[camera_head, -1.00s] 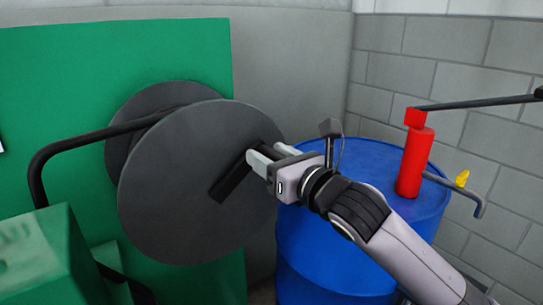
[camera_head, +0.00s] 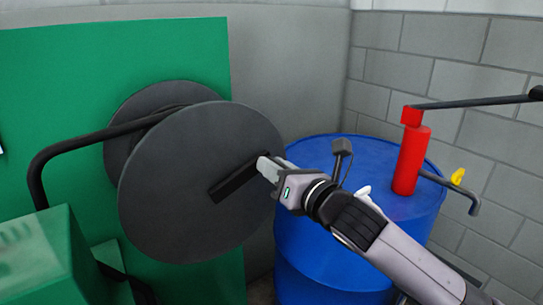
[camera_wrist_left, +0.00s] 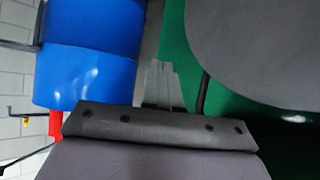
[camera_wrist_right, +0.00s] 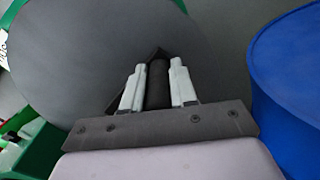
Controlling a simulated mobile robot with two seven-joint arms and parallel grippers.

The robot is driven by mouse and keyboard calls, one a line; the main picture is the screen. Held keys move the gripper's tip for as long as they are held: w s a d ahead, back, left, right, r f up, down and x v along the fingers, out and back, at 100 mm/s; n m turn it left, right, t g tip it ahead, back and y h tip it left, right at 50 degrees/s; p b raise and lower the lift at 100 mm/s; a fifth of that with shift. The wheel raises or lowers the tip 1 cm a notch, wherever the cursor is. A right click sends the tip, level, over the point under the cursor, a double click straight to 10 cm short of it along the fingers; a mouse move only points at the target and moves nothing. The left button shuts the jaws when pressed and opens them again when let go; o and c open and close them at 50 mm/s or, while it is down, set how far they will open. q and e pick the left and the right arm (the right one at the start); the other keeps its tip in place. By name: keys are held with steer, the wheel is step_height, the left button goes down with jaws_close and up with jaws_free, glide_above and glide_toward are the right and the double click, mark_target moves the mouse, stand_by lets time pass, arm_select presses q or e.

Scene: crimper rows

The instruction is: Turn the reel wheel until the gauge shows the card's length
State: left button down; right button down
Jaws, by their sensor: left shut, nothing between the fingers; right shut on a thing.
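The reel wheel (camera_head: 165,190) is a dark grey disc facing me, with a second disc behind it. A black crank bar (camera_head: 233,182) runs from its middle up and right toward the rim. My right gripper (camera_head: 266,166) is at the bar's outer end. In the right wrist view its two pale fingers are shut on the dark crank handle (camera_wrist_right: 157,85). My left gripper (camera_wrist_left: 160,70) shows only in its wrist view, shut and empty, apart from the wheel (camera_wrist_left: 265,45). No gauge or card can be made out; only a sliver of something white shows at the head view's left edge.
A blue drum (camera_head: 325,245) stands right of the wheel, behind my right arm. A red pump (camera_head: 411,160) with a long lever (camera_head: 470,103) is on it. A green panel (camera_head: 60,90) is behind the wheel. A black bent tube (camera_head: 80,145) and green box (camera_head: 45,255) are at left.

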steer(key=shift+w+d+f+m, duration=0.1)
steer(key=shift+d+f+m, duration=0.05)
steer(key=shift+f+m, duration=0.45)
steer(key=shift+w+d+f+m, duration=0.1)
steer(key=shift+f+m, duration=0.5)
steer(key=c, duration=0.9)
jaws_free()
steer(key=shift+s, duration=0.1)
steer(key=v, duration=0.7)
